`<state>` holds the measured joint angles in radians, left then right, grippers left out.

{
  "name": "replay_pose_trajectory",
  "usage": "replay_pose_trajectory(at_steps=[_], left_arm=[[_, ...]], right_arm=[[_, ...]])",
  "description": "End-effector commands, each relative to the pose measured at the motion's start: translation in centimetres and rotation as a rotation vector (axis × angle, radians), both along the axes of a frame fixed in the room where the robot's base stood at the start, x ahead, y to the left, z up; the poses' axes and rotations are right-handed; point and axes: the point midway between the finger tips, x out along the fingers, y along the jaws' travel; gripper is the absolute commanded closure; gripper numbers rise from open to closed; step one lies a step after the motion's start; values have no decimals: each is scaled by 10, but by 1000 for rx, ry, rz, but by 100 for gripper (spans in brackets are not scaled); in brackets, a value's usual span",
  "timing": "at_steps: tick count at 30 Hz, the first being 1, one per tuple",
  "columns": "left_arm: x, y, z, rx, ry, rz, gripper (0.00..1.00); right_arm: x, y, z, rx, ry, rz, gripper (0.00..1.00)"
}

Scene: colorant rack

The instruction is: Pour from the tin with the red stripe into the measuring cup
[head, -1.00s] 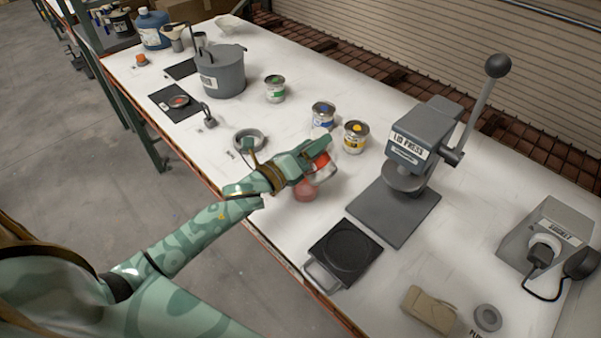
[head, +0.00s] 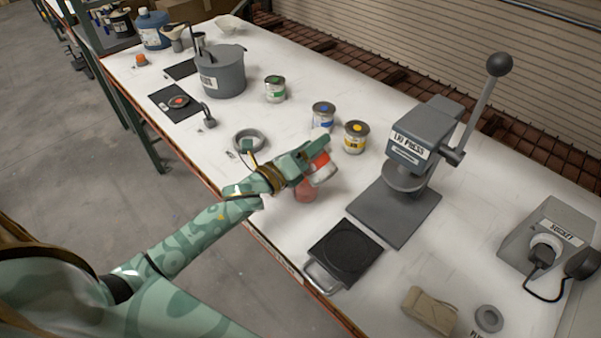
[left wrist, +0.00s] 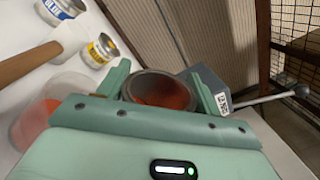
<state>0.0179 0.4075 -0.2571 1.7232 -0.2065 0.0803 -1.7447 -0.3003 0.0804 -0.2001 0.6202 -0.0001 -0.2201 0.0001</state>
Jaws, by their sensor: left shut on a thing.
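The tin with the red stripe (head: 321,165) is tilted in my left gripper (head: 318,150), which is shut on it above the table. In the left wrist view the tin (left wrist: 160,92) shows its open mouth with red-orange colorant inside, between the fingers. The measuring cup (head: 305,191) stands on the table just below the tin and holds red liquid. In the left wrist view the clear cup (left wrist: 45,112) is at the left, partly hidden by my gripper. I cannot make out a stream between tin and cup. My right gripper is not in view.
Tins with blue (head: 323,116), yellow (head: 355,137) and green (head: 275,89) stripes stand behind. The lid press (head: 420,150) is to the right, a black scale-like plate (head: 345,252) in front. A grey ring (head: 249,140) lies to the left. A brown block (head: 430,309) lies near the front edge.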

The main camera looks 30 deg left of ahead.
Motion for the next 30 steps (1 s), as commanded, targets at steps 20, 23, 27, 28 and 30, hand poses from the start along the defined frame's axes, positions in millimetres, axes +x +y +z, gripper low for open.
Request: replay_pose_trajectory(at_steps=[20, 23, 27, 28, 30], left_arm=[[0, 1, -3, -40, 9, 0, 69], [0, 1, -3, -46, 10, 0, 69], [0, 1, -4, -54, 12, 0, 69], [0, 1, -4, -55, 13, 0, 69], [0, 1, -5, -60, 14, 0, 69]], right_arm=[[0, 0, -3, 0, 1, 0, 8], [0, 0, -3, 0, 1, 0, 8], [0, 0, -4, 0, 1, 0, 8], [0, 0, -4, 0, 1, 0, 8], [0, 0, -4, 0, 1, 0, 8]])
